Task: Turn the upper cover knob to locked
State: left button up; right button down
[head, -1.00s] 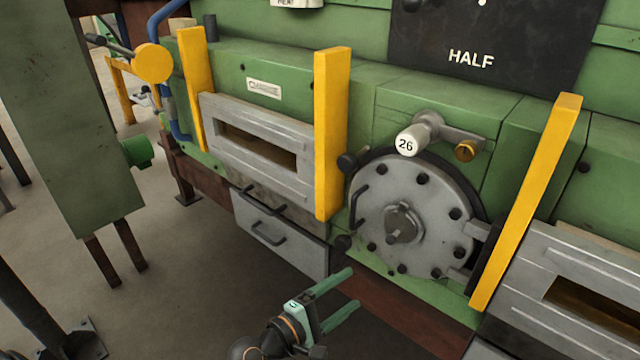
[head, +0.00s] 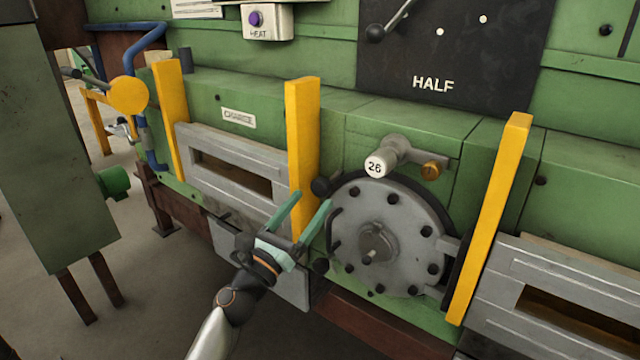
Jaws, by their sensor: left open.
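The round grey bolted cover (head: 395,215) is on the green furnace front, with a central hub (head: 375,243). The upper cover knob (head: 321,186) is a black round knob at the cover's upper left edge. A similar lower knob (head: 320,265) is at its lower left edge. My left gripper (head: 313,201) is open, its two green fingers pointing up and right. Its fingertips are just below the upper knob in the picture; whether they touch it I cannot tell. My right gripper is not in view.
A yellow upright bar (head: 303,140) stands just left of the upper knob; another yellow bar (head: 490,220) is at the cover's right. A white handle marked 26 (head: 376,166) juts out above the cover. A black panel (head: 450,60) reads HALF.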

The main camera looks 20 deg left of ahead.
aim_at(318, 192)
pick_arm(q)
jog(key=shift+x, duration=2.55)
jog(key=shift+f, duration=0.1)
grip_shut()
